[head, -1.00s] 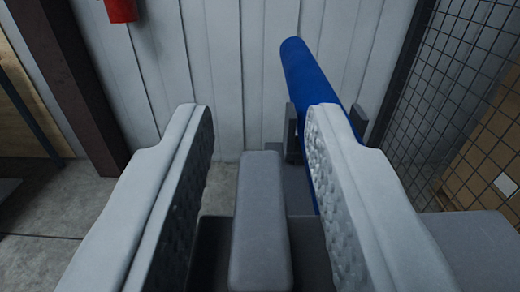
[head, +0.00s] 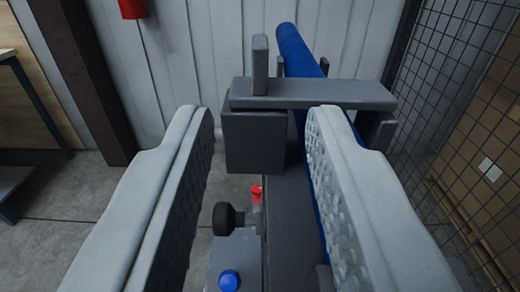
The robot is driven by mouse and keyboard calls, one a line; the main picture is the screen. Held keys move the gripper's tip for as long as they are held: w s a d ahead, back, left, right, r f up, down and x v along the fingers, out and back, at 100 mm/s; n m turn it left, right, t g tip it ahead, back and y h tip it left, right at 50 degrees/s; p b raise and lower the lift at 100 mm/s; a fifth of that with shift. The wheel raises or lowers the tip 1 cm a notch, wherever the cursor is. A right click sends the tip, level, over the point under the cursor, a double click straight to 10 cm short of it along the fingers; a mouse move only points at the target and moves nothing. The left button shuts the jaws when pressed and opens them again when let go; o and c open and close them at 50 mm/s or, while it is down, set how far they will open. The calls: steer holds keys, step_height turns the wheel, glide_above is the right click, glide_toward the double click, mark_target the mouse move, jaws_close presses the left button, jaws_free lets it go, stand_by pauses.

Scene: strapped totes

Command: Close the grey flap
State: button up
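The grey flap (head: 330,95) is a flat bar with an upright grey peg (head: 260,64) near its left end. It lies level across the blue tube (head: 302,50), over a grey block (head: 253,143) at left and a smaller block (head: 376,129) at right. My gripper (head: 260,125) is open, with one quilted light-grey finger on each side of the picture. Nothing is held between the fingers. The flap appears beyond the fingertips, apart from them. The right finger hides part of the tube and the right block.
Below the left block are a dark round knob (head: 226,218), a small red part (head: 257,190) and a blue button (head: 229,281). A wire mesh fence (head: 455,110) stands close at right. A white panelled wall (head: 200,60) is behind. Concrete floor (head: 85,190) is open at left.

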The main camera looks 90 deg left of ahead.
steer(key=shift+s+d, duration=0.1)
steer(key=shift+d, duration=2.7)
